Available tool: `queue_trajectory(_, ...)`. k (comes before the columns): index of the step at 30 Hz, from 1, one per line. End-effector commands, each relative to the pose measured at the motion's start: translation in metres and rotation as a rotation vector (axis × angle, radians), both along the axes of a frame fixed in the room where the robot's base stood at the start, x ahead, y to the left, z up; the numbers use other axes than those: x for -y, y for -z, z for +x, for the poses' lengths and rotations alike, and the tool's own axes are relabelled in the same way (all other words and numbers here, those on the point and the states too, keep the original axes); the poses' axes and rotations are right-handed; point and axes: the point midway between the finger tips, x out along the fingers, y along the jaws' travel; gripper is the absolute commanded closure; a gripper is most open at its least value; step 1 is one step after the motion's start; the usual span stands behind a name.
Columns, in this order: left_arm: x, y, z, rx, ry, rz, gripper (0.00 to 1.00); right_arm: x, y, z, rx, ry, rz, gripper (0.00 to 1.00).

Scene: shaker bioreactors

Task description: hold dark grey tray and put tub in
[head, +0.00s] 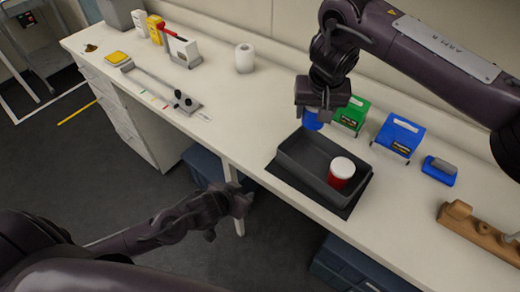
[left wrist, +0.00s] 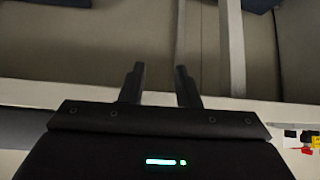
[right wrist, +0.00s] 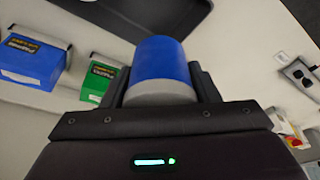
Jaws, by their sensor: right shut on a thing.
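The dark grey tray (head: 300,158) sits on the bench on a dark mat (head: 350,205). A red tub with a white lid (head: 341,171) stands upright inside its right end. My right gripper (head: 318,108) is shut on a blue tub (head: 312,121), just beyond the tray's far left side. In the right wrist view the blue tub (right wrist: 162,62) is between the fingers, its grey end nearest the palm, with part of the tray (right wrist: 150,12) above. My left gripper (head: 242,200) is open and empty, in front of the bench edge; its fingers (left wrist: 159,85) are apart.
A green box (head: 351,115), a blue box (head: 399,136) and a blue block (head: 439,170) stand right of my right gripper. A wooden rack (head: 480,230) is at the far right. A white roll (head: 244,58) stands at the back.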

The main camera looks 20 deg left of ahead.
Motion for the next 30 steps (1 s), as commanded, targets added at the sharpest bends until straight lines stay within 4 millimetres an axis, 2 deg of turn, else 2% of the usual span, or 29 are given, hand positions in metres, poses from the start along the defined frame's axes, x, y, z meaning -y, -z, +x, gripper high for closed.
queue_trajectory(1, 0.014, -0.025, -0.004, 0.022, 0.024, -0.023, 0.71, 0.000, 0.000, 0.000, 0.000, 0.000, 0.000, 0.70)
queue_trajectory(2, 0.019, -0.039, -0.002, 0.046, 0.036, -0.036, 0.71, 0.000, 0.000, 0.000, 0.000, 0.000, 0.000, 0.70)
queue_trajectory(6, 0.027, -0.091, 0.028, 0.204, 0.112, -0.081, 0.71, 0.000, 0.000, 0.000, 0.001, 0.000, 0.000, 0.70)
queue_trajectory(9, 0.031, -0.119, 0.043, 0.294, 0.159, -0.101, 0.71, 0.000, 0.000, 0.000, 0.000, 0.000, 0.000, 0.70)
queue_trajectory(12, 0.034, -0.137, 0.050, 0.350, 0.192, -0.111, 0.71, 0.000, 0.000, 0.000, 0.000, 0.000, 0.000, 0.70)
queue_trajectory(15, 0.036, -0.144, 0.055, 0.375, 0.206, -0.117, 0.71, 0.000, 0.000, 0.000, 0.000, 0.000, 0.000, 0.70)
queue_trajectory(20, 0.041, -0.140, 0.069, 0.382, 0.206, -0.119, 0.71, 0.000, 0.000, 0.000, 0.000, 0.000, 0.000, 0.70)
queue_trajectory(30, 0.065, -0.116, 0.124, 0.382, 0.206, -0.119, 0.71, 0.000, 0.000, 0.000, 0.001, 0.000, 0.000, 0.70)
